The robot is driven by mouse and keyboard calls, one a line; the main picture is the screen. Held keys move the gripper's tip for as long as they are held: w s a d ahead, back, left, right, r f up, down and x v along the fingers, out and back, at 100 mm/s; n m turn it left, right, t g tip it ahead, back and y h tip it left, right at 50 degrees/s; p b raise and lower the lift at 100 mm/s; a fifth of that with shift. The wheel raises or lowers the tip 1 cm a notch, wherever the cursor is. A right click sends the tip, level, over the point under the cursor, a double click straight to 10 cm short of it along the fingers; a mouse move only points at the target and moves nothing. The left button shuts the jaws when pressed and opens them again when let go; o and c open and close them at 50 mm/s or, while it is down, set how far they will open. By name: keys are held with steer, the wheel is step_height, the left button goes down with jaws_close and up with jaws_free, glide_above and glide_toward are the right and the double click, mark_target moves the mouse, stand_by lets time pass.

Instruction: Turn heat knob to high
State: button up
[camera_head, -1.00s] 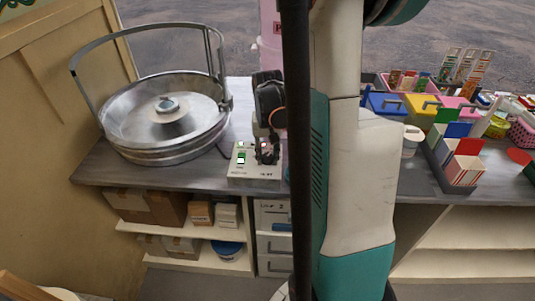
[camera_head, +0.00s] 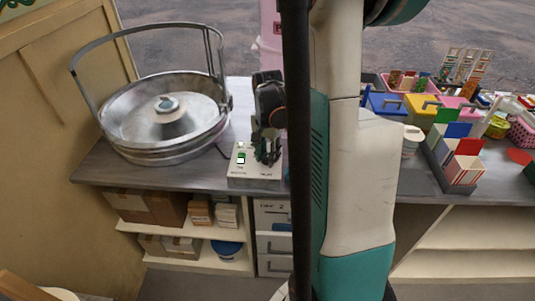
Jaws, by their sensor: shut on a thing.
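A small white control box (camera_head: 249,172) stands on the grey counter, to the right of the candy floss machine. A green-lit switch (camera_head: 241,157) shows on the left of its top face. My black gripper (camera_head: 268,157) points down onto the right part of the box, with its fingers shut at the place of the heat knob. The knob itself is hidden behind the fingers, so its setting cannot be read. The round metal candy floss machine (camera_head: 140,145) has a wide bowl, a central spinner head and a raised metal frame.
My arm and a dark post block the middle of the view. Coloured bins (camera_head: 421,104) and a rack of striped paper bags (camera_head: 462,168) stand on the right counter. Bare counter (camera_head: 130,174) lies in front of the machine.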

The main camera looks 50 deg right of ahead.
mark_target(267, 156)
stand_by(0.3)
steer(key=o, duration=1.1)
step_height(267, 156, up, 12)
stand_by(0.4)
